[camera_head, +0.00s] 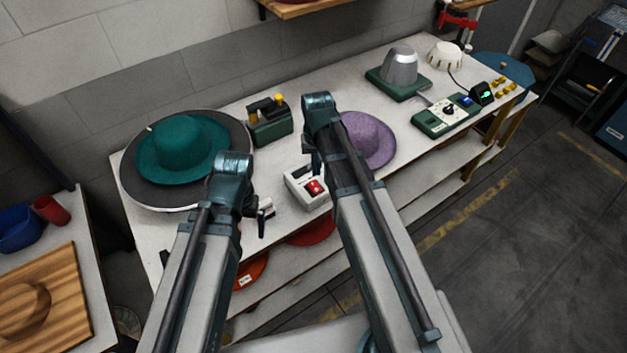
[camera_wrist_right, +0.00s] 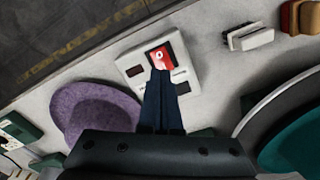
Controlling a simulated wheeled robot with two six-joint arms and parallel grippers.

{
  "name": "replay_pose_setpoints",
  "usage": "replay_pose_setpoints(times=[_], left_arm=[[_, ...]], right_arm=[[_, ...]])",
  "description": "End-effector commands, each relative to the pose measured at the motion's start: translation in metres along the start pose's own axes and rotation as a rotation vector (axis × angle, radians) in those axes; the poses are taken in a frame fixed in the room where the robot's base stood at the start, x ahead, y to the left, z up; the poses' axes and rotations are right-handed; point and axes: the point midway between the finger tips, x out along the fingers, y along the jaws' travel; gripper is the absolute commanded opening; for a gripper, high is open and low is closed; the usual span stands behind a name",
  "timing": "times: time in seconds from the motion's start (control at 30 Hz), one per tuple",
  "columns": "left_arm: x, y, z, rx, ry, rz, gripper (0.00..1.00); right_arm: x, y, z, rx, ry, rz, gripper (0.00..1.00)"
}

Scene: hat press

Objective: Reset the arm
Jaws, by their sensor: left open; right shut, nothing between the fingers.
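My right gripper (camera_wrist_right: 160,76) is shut and empty. Its dark fingers point at a white control box (camera_wrist_right: 150,62) with a red button (camera_wrist_right: 160,57), overlapping it in the right wrist view; I cannot tell whether they touch. In the head view the box (camera_head: 308,188) and red button (camera_head: 315,187) stand on the white bench, below my right wrist, which hides most of that gripper. My left gripper (camera_head: 263,216) is open near the bench's front edge, left of the box. It appears empty, though its fingers are small in view.
A teal hat (camera_head: 182,147) lies on a round dark plate at the bench's left. A purple hat (camera_head: 368,140) lies right of my right arm. A metal hat form (camera_head: 400,66) and a green control panel (camera_head: 446,116) stand further right. A green lever box (camera_head: 269,121) stands behind.

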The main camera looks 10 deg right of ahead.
Motion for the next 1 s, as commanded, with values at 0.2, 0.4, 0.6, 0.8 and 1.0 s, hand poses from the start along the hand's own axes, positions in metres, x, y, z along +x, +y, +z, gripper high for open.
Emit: replay_pose_setpoints(times=[0.2, 0.4, 0.6, 0.8, 1.0], left_arm=[[0.014, 0.001, -0.001, -0.001, 0.0, 0.0, 1.0], [0.025, 0.002, -0.002, -0.001, 0.0, 0.0, 1.0], [0.029, 0.003, -0.002, -0.001, 0.0, 0.0, 1.0], [0.028, 0.003, -0.002, -0.001, 0.0, 0.0, 1.0], [0.028, 0.003, -0.002, -0.001, 0.0, 0.0, 1.0]], right_arm=[[0.013, -0.037, 0.062, -0.176, -0.012, 0.035, 0.0], [0.025, -0.068, 0.133, -0.404, -0.027, 0.084, 0.0], [0.027, -0.077, 0.16, -0.503, -0.033, 0.108, 0.0], [0.027, -0.078, 0.159, -0.508, -0.033, 0.109, 0.0], [0.027, -0.078, 0.159, -0.508, -0.033, 0.109, 0.0]])
